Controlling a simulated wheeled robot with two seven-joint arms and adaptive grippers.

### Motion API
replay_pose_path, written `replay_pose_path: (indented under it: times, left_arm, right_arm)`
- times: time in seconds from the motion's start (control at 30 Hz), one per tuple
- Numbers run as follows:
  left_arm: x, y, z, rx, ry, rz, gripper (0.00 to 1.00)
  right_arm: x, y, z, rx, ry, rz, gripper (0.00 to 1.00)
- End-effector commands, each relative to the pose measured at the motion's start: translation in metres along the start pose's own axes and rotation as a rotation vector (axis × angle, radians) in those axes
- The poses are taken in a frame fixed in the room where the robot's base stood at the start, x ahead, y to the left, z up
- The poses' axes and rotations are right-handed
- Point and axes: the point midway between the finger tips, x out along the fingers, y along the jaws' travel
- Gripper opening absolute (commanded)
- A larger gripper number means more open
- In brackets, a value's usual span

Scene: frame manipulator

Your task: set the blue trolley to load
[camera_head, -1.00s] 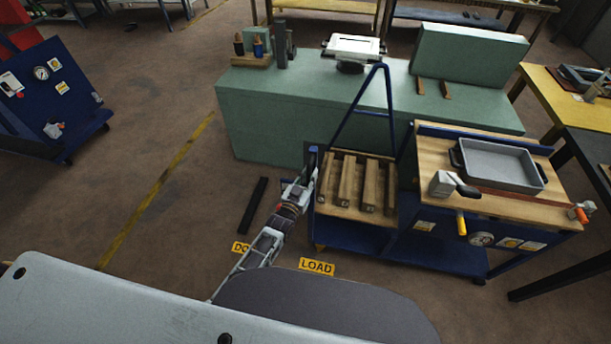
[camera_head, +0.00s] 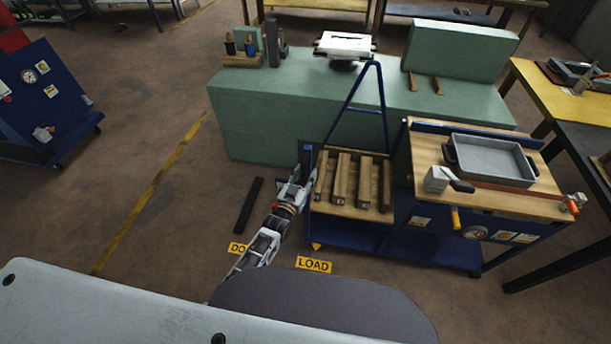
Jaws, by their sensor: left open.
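The blue trolley (camera_head: 343,234) stands in the middle, with a wooden deck, several wooden bars on it and a tall blue A-shaped frame behind. A small yellow pointer (camera_head: 316,246) at its front left corner is just above the yellow LOAD label (camera_head: 313,264) on the floor. Another label (camera_head: 237,248), partly hidden by my arm, reads "DO". My left gripper (camera_head: 309,178) is open at the trolley's left edge, beside a dark blue upright post (camera_head: 306,158). I cannot tell whether it touches the post. My right gripper is not in view.
A blue-framed bench (camera_head: 432,247) with a grey tray (camera_head: 490,160) adjoins the trolley's right side. A long green block (camera_head: 250,135) stands close behind. A dark bar (camera_head: 249,205) lies on the floor left of my arm. Open floor extends left.

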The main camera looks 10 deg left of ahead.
Motion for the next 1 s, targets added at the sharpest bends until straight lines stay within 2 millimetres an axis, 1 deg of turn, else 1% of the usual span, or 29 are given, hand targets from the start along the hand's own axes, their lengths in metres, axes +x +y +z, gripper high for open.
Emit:
replay_pose_path:
  times: [0.27, 1.0]
  left_arm:
    - [-0.015, 0.0, 0.001, 0.0, -0.001, 0.0, 0.41]
    - [-0.083, 0.002, 0.001, 0.0, -0.003, 0.001, 0.41]
  right_arm:
    - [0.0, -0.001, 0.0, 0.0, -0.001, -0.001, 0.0]
    - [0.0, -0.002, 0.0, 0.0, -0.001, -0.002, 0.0]
